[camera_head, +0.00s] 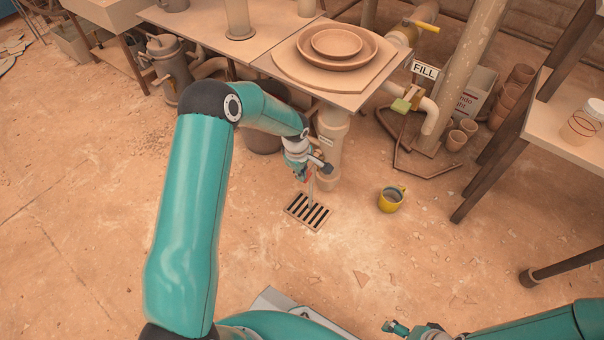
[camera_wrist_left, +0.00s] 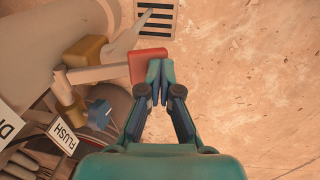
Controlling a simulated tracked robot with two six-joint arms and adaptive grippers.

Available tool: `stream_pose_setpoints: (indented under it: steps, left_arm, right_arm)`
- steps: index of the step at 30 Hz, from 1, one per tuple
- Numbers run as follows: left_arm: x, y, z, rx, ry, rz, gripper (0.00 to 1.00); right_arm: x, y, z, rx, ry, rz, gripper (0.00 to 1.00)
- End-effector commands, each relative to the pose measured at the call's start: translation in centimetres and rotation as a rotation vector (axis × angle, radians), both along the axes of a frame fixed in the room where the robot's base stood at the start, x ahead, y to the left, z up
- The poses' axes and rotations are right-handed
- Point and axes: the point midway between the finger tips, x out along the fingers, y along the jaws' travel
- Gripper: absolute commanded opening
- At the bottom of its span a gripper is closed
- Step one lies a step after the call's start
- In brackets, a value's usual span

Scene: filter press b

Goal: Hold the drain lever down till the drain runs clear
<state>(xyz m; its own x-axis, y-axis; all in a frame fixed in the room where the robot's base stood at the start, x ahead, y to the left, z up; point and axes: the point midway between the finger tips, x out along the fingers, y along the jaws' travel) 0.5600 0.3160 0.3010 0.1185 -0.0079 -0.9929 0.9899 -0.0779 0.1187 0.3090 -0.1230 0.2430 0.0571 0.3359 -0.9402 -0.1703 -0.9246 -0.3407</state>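The drain lever has a red handle (camera_wrist_left: 135,68) on a pale arm, joined to a brass-coloured valve (camera_wrist_left: 87,50) in the left wrist view. My left gripper (camera_wrist_left: 159,72) has its fingers together, with the tips against or just over the red handle's right end; contact cannot be told for sure. In the head view my left gripper (camera_head: 305,176) is low beside the pipe under the table. A pale beige stream (camera_wrist_left: 128,38) falls to the slotted floor drain (camera_head: 308,212); whether it is cloudy or clear is hard to tell. My right gripper (camera_head: 396,328) is at the bottom edge, apart from everything.
A blue handle (camera_wrist_left: 100,115) and a FLUSH tag (camera_wrist_left: 62,137) are beside the lever. A FILL sign (camera_head: 424,70) and a yellow handle (camera_head: 421,25) are on the pipes. The front floor is mostly clear.

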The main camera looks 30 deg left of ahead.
Motion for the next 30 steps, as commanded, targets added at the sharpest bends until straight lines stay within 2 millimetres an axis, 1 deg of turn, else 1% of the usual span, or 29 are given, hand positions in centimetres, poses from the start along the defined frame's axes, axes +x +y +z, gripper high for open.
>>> stream_pose_setpoints:
  steps: [1,2,5,10,15,21,25,30]
  left_arm:
    - [-0.3,-0.1,-0.2,-0.002,0.007,-0.001,0.0]
    - [-0.3,-0.1,0.0,-0.002,0.006,-0.002,0.0]
    - [-0.5,-0.2,1.1,-0.001,0.004,-0.004,0.0]
    - [-1.1,-0.3,4.1,0.001,0.001,-0.007,0.0]
    - [-2.7,-0.1,7.8,0.002,-0.001,-0.007,0.0]
    - [-4.1,-0.2,11.1,0.001,-0.002,-0.011,0.0]
    - [-4.7,-0.1,12.3,0.0,-0.002,-0.011,0.0]
    - [-5.0,-0.1,12.8,0.0,-0.001,-0.012,0.0]
  right_arm:
    - [0.0,0.0,0.0,0.0,0.0,0.0,0.8]
    - [0.0,0.0,0.1,0.0,0.0,0.0,0.8]
    - [0.0,0.0,0.5,0.0,0.0,0.0,0.8]
    - [0.0,0.0,1.5,0.0,0.0,0.0,0.8]
    - [0.0,0.0,3.0,0.0,0.0,0.0,0.8]
    - [0.0,0.0,4.2,0.0,0.0,0.0,0.8]
    - [0.0,0.0,4.5,0.0,0.0,0.0,0.8]
    - [0.0,0.0,4.6,0.0,0.0,0.0,0.8]
